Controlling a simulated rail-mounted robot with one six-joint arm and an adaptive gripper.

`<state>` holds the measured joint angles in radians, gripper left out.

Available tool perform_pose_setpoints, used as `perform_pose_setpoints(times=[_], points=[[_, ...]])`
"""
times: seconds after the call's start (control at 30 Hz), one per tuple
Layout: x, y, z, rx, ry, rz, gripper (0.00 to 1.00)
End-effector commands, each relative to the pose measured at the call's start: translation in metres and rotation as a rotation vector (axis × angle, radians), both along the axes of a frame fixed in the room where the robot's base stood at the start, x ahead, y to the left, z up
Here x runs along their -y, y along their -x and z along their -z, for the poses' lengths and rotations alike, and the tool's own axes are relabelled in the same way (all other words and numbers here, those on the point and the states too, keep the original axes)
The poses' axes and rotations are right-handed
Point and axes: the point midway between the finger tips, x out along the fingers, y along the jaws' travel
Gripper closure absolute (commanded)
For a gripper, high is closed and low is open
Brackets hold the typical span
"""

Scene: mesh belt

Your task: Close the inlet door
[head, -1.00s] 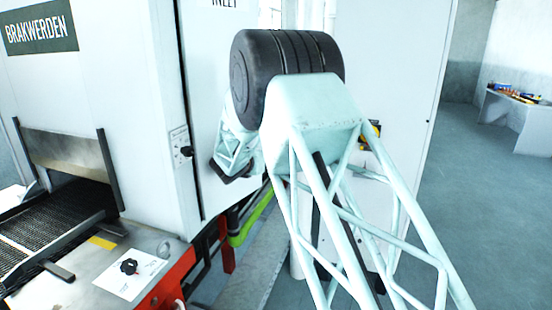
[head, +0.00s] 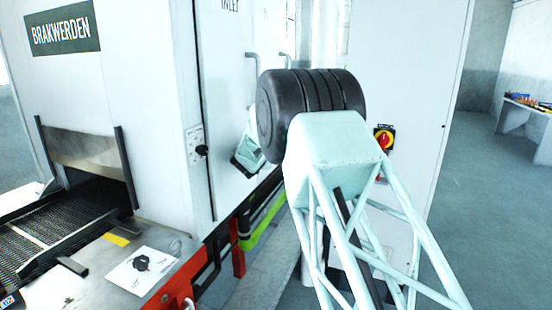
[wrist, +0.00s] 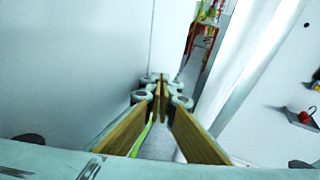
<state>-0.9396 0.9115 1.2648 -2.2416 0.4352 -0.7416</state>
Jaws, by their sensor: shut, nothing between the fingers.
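The inlet door appears as the white panel (head: 228,100) below the "INLET" lettering on the machine's side in the head view. Grey bar handles (head: 252,68) show near its far side. A dark seam runs down its near edge; I cannot tell whether it stands slightly ajar. My gripper (wrist: 158,80) is shut and empty in the wrist view, its wooden-looking fingers together. A smooth white panel (wrist: 70,70) fills the left of that view, apart from the fingertips as far as I can tell. In the head view my arm hides the fingers.
Open floor (head: 475,200) and a bench lie at right.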

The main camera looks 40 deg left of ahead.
Motion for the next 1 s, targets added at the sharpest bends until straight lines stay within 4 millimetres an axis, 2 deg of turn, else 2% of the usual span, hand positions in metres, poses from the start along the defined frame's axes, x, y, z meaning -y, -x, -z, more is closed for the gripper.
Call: perform_pose_setpoints(times=[0.1, 0.23, 1.0], points=[[-0.0085, 0.0044, -0.0007, 0.0, -0.001, -0.016, 1.0], [-0.0105, 0.0054, -0.0012, 0.001, 0.0, -0.019, 1.0], [-0.0026, 0.0024, -0.0004, 0.001, -0.001, -0.018, 1.0]])
